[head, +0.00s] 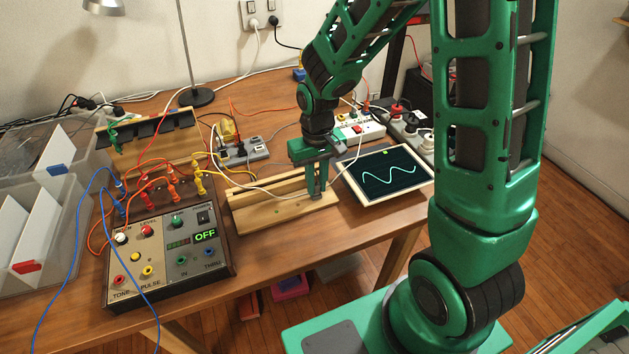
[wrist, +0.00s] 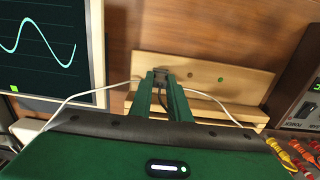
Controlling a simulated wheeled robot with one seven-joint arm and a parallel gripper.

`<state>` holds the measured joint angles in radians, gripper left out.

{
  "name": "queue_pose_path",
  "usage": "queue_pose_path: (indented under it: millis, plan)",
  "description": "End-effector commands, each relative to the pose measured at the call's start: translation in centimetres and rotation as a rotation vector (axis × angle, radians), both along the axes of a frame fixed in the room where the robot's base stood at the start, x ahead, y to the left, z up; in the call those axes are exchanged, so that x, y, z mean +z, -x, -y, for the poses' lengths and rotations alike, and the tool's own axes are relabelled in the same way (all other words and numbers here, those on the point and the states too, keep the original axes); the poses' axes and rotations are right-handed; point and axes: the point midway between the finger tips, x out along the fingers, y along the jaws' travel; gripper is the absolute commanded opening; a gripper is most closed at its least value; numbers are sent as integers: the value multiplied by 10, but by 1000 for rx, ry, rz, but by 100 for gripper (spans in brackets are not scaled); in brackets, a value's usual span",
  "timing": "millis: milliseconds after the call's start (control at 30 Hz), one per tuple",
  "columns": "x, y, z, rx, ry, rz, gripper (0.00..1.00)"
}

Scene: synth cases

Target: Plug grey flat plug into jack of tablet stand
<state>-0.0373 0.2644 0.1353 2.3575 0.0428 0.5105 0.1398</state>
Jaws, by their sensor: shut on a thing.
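My gripper (wrist: 160,82) is shut on a small dark grey plug (wrist: 159,72), seen between the fingertips in the wrist view. A dark cord runs back from it between the fingers. The wooden tablet stand (head: 262,208) is on the table, and it fills the middle of the wrist view (wrist: 237,92). Its face has a green dot and a small dark spot right of the fingertips. In the head view my gripper (head: 318,193) points down at the stand's right end. The fingers hide the plug's tip, so I cannot tell whether it touches the stand.
A tablet (head: 370,193) with a wave on its screen lies right of the stand. A control box (head: 140,272) reading OFF, with several coloured leads, stands to the left. A white cable (wrist: 95,92) passes behind the fingers. Power strips (head: 405,122) lie behind.

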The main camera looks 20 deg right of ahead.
Motion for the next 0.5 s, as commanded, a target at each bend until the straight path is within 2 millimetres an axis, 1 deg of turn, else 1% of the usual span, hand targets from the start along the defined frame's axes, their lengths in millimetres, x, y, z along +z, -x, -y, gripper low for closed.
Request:
queue_pose_path:
  millis: [33,100,367,500]
  plan:
    - [0,0,0,0,0,0,23]
    - [0,0,0,0,0,1,38]
    - [0,0,0,0,0,0,38]
    - [6,-1,0,0,0,2,38]
